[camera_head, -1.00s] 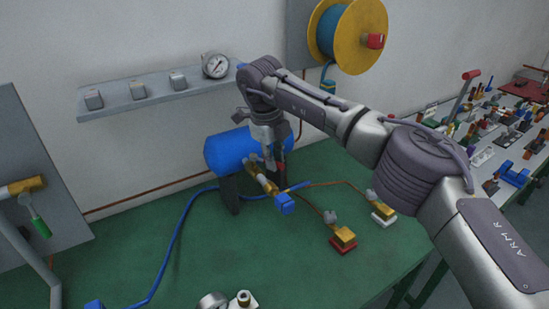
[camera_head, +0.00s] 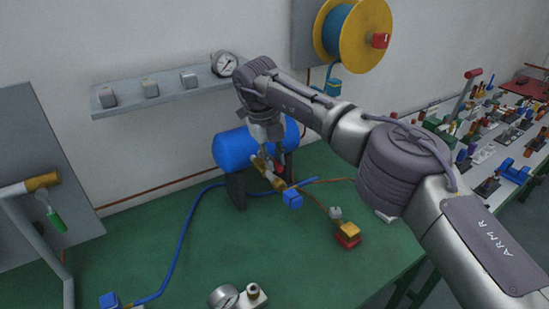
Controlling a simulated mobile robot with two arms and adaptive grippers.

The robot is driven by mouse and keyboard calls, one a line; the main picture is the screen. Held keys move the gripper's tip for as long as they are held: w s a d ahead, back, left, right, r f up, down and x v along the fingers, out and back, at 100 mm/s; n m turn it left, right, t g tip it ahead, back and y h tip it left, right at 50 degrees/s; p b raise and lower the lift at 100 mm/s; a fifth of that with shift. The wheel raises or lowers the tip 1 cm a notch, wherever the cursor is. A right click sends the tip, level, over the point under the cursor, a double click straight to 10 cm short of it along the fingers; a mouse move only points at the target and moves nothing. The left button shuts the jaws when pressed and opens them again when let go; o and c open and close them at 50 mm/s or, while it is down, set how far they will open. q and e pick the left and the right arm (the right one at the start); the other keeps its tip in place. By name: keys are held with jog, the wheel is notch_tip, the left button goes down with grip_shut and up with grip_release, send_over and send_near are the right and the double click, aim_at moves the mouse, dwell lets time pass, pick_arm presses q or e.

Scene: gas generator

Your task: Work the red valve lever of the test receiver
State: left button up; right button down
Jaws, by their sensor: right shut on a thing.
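The test receiver (camera_head: 234,150) is a blue horizontal tank on dark legs, standing on the green table below the wall shelf. A brass valve fitting (camera_head: 262,168) sticks out from its front, with a blue connector (camera_head: 292,199) at its end. My right gripper (camera_head: 276,163) reaches down from above at the fitting, in front of the tank. It is shut on the red valve lever (camera_head: 280,169), of which only a small red part shows between and beside the fingers. The tank's right part is partly hidden by my right arm. My left gripper is not in view.
A blue hose (camera_head: 180,235) runs across the green table (camera_head: 150,250). A gauge (camera_head: 223,297) stands at the front edge, and a red-and-yellow block (camera_head: 348,234) lies right of the tank. A shelf (camera_head: 165,88) and a yellow hose reel (camera_head: 330,35) are on the wall.

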jog(key=shift+r, duration=0.1)
jog(key=c, duration=1.1)
grip_release()
jog(key=shift+a, duration=0.1)
notch_tip(320, 180, up, 7)
jog(key=a, duration=0.1)
jog(key=shift+s+a+r, duration=0.15)
jog(key=shift+s, duration=0.15)
